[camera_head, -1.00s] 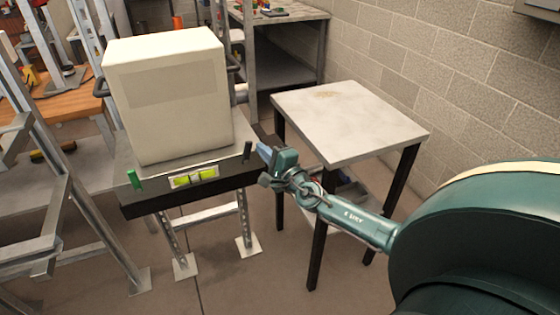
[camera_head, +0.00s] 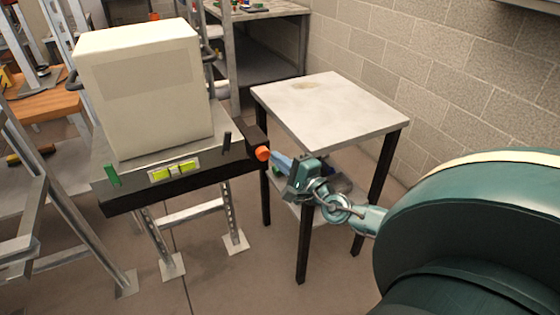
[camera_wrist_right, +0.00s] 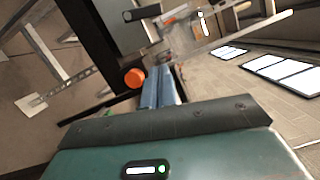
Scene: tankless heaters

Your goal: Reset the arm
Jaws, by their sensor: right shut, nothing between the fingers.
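My right gripper (camera_head: 279,160) is in the middle of the head view, between the black-edged stand and the small table. It is shut and empty, its fingertips pointing left toward an orange round knob (camera_head: 262,153) on the end of the stand's dark bar. In the right wrist view the shut blue fingers (camera_wrist_right: 157,88) lie just right of the orange knob (camera_wrist_right: 134,78). I cannot tell whether they touch it. My left gripper is not in view.
A large cream box (camera_head: 145,90) sits on the stand, with a yellow-green level (camera_head: 174,172) at its front edge. The small white-topped table (camera_head: 335,108) stands right of it. A block wall (camera_head: 440,80) is behind. Metal frames stand at the left.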

